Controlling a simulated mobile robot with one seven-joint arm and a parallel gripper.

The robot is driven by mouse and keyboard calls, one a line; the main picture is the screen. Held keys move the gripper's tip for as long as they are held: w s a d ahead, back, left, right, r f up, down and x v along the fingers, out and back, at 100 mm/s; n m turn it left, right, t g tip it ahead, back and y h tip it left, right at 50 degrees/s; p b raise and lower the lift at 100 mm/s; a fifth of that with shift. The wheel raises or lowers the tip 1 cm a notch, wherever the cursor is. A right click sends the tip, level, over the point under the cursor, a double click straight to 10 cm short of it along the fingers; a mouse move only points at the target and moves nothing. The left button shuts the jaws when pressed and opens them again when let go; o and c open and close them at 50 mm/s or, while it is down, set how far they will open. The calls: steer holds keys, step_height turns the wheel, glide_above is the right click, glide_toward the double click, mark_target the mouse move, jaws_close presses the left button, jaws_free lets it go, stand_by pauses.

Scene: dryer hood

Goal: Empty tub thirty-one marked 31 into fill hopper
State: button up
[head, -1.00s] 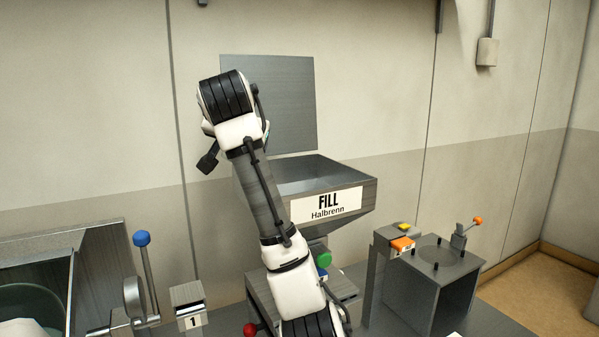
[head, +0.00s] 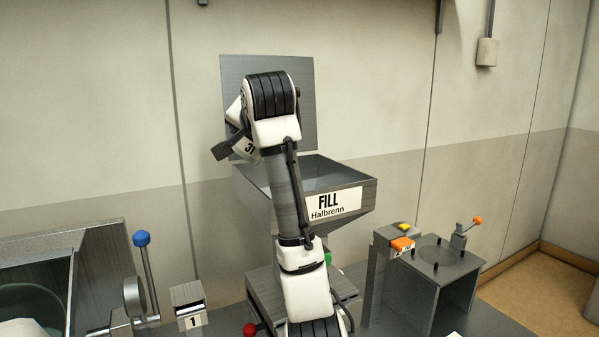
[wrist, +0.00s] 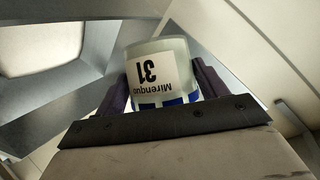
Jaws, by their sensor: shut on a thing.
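Tub thirty-one (head: 247,148) shows behind my wrist in the head view, tilted, with part of its "31" label visible. The wrist view shows the pale tub (wrist: 160,58) with "31" and "Mirenquo" upside down and a blue band. My gripper (wrist: 161,88) is shut on it, with a dark finger on each side. The grey metal fill hopper (head: 352,178) is marked "FILL Halbrenn". In the head view, the tub appears over the hopper's left rear edge. My arm hides part of the hopper's opening, and the tub's mouth and contents are not visible.
An upright grey panel (head: 307,125) stands behind the hopper. To the right is a metal block (head: 428,290) with pegs and an orange-tipped lever (head: 477,221). To the left are a blue-knobbed lever (head: 141,240), a box marked 1 (head: 188,297) and an open bin (head: 98,265).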

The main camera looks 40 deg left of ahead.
steer(key=shift+w+d+f+m+g+y, duration=0.2)
steer(key=shift+m+g+y, duration=0.1)
steer(key=shift+m+y, duration=0.25)
stand_by(0.7)
steer(key=shift+r+m, duration=0.2)
steer(key=shift+m, duration=0.05)
steer(key=shift+w, duration=0.1)
steer(key=shift+r+g, duration=0.2)
steer(key=shift+g, duration=0.1)
steer(key=shift+r+m+y, duration=0.1)
steer(key=shift+m+y, duration=0.2)
steer(key=shift+y, duration=0.05)
stand_by(0.3)
steer(key=shift+m, duration=0.3)
